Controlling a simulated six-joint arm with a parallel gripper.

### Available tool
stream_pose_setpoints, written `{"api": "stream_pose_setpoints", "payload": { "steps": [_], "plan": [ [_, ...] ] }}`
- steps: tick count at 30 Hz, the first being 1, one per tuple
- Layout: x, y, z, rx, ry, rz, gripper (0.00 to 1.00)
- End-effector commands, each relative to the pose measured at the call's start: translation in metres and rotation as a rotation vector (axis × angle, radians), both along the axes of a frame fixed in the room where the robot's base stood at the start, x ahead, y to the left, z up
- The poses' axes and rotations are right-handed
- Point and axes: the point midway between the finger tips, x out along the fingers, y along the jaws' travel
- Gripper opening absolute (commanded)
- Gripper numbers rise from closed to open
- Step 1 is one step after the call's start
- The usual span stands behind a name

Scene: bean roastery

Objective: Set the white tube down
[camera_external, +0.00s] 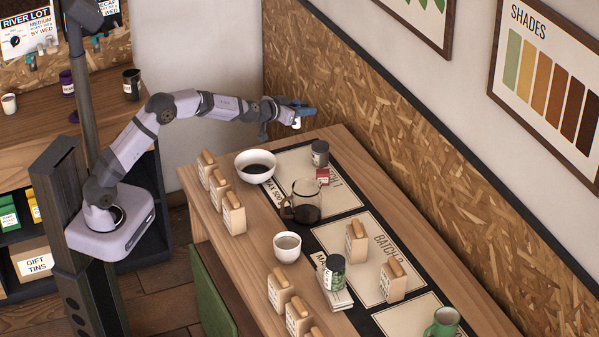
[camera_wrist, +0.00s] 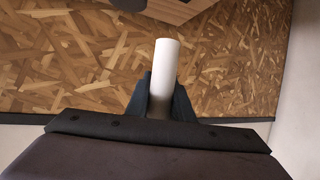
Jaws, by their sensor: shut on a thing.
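The white tube (camera_external: 297,124) is in my gripper (camera_external: 297,112), held in the air over the far end of the wooden table (camera_external: 345,143), close to the chipboard wall panel. In the wrist view the white tube (camera_wrist: 164,70) stands up between the two dark fingers of my gripper (camera_wrist: 162,92), and its lower part is hidden between them. The fingers are shut on it. The gap between the tube and the tabletop is hard to judge.
Several tan bags (camera_external: 233,215) line the near edge. The chipboard panel (camera_external: 350,95) rises behind.

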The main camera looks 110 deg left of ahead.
Motion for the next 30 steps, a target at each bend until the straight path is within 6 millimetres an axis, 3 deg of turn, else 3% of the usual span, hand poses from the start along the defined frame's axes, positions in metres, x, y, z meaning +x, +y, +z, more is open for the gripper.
{"api": "stream_pose_setpoints", "payload": {
  "steps": [3, 7, 14, 24, 30],
  "plan": [
    [-0.016, 0.02, -0.018, -0.004, 0.004, 0.041, 0.0],
    [-0.022, 0.028, -0.03, -0.002, 0.004, 0.056, 0.0],
    [-0.023, 0.031, -0.037, 0.0, 0.002, 0.06, 0.0],
    [-0.023, 0.03, -0.085, -0.002, 0.004, 0.059, 0.0],
    [-0.023, 0.03, -0.097, 0.0, 0.002, 0.06, 0.0]
  ]
}}
